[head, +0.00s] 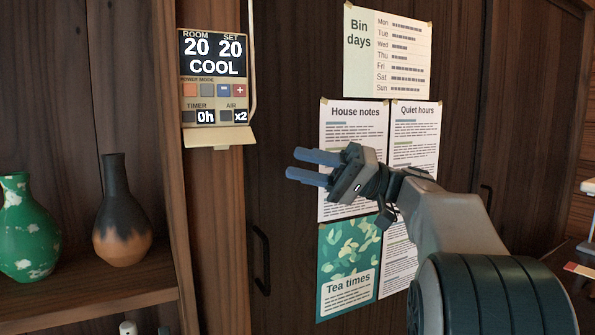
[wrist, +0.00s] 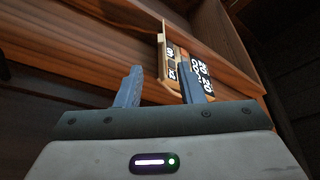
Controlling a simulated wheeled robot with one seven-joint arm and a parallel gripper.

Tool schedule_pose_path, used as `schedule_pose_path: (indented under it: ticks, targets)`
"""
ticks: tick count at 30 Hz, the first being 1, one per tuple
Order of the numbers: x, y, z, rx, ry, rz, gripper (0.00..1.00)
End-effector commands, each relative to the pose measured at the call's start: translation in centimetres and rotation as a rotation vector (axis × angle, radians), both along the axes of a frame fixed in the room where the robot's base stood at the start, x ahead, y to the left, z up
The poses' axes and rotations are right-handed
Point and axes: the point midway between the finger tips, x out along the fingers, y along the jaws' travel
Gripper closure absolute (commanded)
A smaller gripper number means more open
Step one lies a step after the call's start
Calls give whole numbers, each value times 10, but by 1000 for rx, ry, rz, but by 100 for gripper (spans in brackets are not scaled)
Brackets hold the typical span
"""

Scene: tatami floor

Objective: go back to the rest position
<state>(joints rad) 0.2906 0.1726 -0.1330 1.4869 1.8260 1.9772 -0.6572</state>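My gripper (head: 294,163) is held up in the air in the middle of the head view, its two blue fingers pointing left. In the wrist view my gripper (wrist: 161,72) shows its fingers apart with nothing between them. The wall control panel (head: 213,85) is up and to the left of the fingers in the head view. Its screen reads room 20, set 20, COOL, with timer 0h and air x2. The panel also shows in the wrist view (wrist: 170,62), beyond the fingers and partly hidden by the right one. I see no contact with it.
A shelf (head: 90,289) at left holds a green vase (head: 22,230) and a dark vase (head: 122,220). Posters, such as the bin days sheet (head: 387,50) and tea times sheet (head: 347,268), hang behind my arm. A door handle (head: 261,258) stands below the panel.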

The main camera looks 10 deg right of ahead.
Motion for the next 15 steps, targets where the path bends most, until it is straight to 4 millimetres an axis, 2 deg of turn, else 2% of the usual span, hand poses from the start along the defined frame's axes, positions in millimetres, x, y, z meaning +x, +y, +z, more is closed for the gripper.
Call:
schedule_pose_path:
  ticks: [4, 7, 12, 15]
  targets:
    - [-3, 17, 0, -74, 100, -14, 65]
    - [-9, 39, -10, -197, 244, -46, 65]
    - [-36, 68, -52, -478, 497, -130, 65]
    - [-59, 74, -79, -657, 606, -193, 65]
